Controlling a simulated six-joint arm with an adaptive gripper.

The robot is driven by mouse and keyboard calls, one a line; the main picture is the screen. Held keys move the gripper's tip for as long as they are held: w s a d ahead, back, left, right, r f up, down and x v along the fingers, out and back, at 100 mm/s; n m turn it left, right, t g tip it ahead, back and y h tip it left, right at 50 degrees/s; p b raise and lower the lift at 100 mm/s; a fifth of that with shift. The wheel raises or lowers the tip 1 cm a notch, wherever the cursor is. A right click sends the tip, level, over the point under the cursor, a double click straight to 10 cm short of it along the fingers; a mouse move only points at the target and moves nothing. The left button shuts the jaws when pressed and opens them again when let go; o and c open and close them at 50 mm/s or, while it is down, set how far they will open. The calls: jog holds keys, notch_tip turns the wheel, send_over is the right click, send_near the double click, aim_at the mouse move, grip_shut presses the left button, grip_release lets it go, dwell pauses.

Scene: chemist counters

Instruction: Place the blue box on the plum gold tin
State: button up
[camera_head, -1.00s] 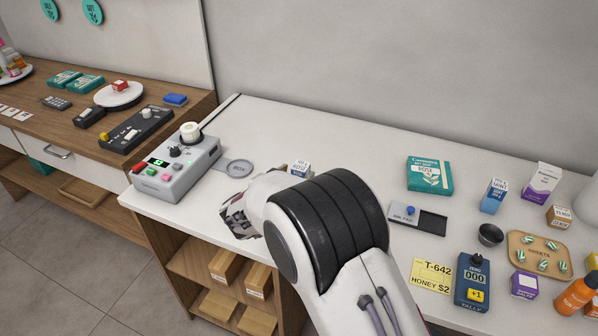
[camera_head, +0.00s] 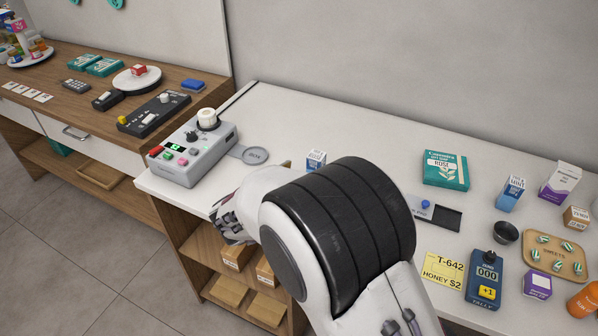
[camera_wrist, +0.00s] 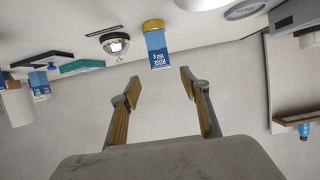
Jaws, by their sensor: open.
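A small blue box with a white label (camera_head: 316,159) stands on the white counter just behind my arm in the head view; its lower part is hidden. In the wrist view a blue box with "ROSE" lettering (camera_wrist: 158,49) shows upside down, with a gold band at its counter end. My gripper (camera_wrist: 158,84) is open and empty, its two wood-toned fingers apart, pointing toward this box with a gap between. Another blue box (camera_head: 511,192) stands at the right of the counter. I cannot make out a plum gold tin; my arm hides part of the counter.
A grey control device (camera_head: 193,155) and round grey disc (camera_head: 255,155) lie left. A teal box (camera_head: 445,171), dark cup (camera_head: 506,232), sweets board (camera_head: 540,244), purple box (camera_head: 537,284) and blue tally counter (camera_head: 485,279) crowd the right. A silver dome (camera_wrist: 115,44) shows in the wrist view.

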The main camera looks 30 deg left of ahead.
dwell(0.5)
jog(key=w+d+r+g+y, duration=0.1)
jog(key=w+d+r+y, duration=0.15)
jog(key=r, duration=0.35)
jog(key=w+d+r+y, duration=0.2)
jog(key=d+r, duration=0.2)
jog(key=r, duration=0.3)
jog(key=s+d+r+n+g+y, duration=0.2)
jog(key=s+d+r, duration=0.35)
jog(key=d, duration=0.55)
jog(key=s+d+f+m+g+h, duration=0.1)
jog(key=s+d+f+g+h, duration=0.1)
jog(key=s+d, duration=1.1)
jog(key=s+d+f+m+g+h, duration=0.1)
jog(key=s+d+f+g+h, duration=0.2)
jog(key=s+d, duration=1.1)
jog(key=shift+s+d+f+h, duration=0.3)
jog(key=shift+d+f+h, duration=0.25)
jog(key=shift+d+h, duration=0.25)
